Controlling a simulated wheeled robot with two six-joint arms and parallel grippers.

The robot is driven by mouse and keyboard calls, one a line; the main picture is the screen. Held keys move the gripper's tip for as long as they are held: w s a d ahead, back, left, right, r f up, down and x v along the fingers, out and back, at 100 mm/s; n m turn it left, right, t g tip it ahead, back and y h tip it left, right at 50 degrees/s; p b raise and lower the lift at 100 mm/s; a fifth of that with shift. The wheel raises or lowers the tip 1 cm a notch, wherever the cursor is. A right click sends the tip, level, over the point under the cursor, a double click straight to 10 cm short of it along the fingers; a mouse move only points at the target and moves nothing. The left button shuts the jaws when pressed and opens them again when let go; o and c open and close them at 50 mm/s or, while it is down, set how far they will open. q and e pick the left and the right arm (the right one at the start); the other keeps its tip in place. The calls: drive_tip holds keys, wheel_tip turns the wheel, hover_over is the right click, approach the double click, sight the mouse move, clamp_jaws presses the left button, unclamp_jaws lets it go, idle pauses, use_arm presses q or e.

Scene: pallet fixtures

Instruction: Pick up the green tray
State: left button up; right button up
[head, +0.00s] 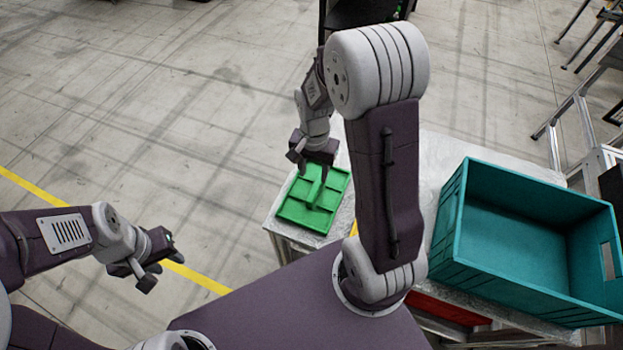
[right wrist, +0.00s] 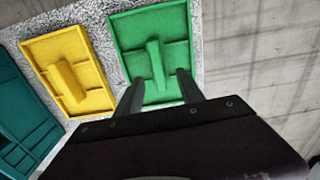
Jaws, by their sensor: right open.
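The green tray (head: 296,212) lies flat on the light table top, near its left edge. It has a raised middle bar and ribs. In the right wrist view the green tray (right wrist: 178,55) lies ahead of my fingers. My right gripper (head: 311,172) is over the far part of the tray in the head view. In the right wrist view my right gripper (right wrist: 160,90) is open, its two fingers on either side of the line of the middle bar. Contact cannot be told. My left gripper (head: 155,270) is out to the left over the floor, away from the tray.
A yellow tray (right wrist: 68,75) lies beside the green one, with a teal object (right wrist: 25,125) beyond it. A large teal crate (head: 520,270) stands on the right of the table, and a red item (head: 445,308) shows below it. Open floor lies to the left.

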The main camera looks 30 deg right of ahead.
sight(315, 187)
drive_tip(key=shift+d+m, duration=0.3)
drive_tip(key=f, duration=0.1)
drive_tip(key=s+f, duration=0.1)
drive_tip(key=f, duration=0.1)
drive_tip(key=shift+a+f, duration=0.1)
drive_tip(key=shift+w+f, duration=0.35)
drive_tip(key=shift+f, duration=0.1)
wheel_tip(315, 187, down, 4)
drive_tip(key=shift+s, duration=0.1)
drive_tip(key=shift+f, duration=0.5)
drive_tip(key=shift+r, duration=0.1)
clamp_jaws()
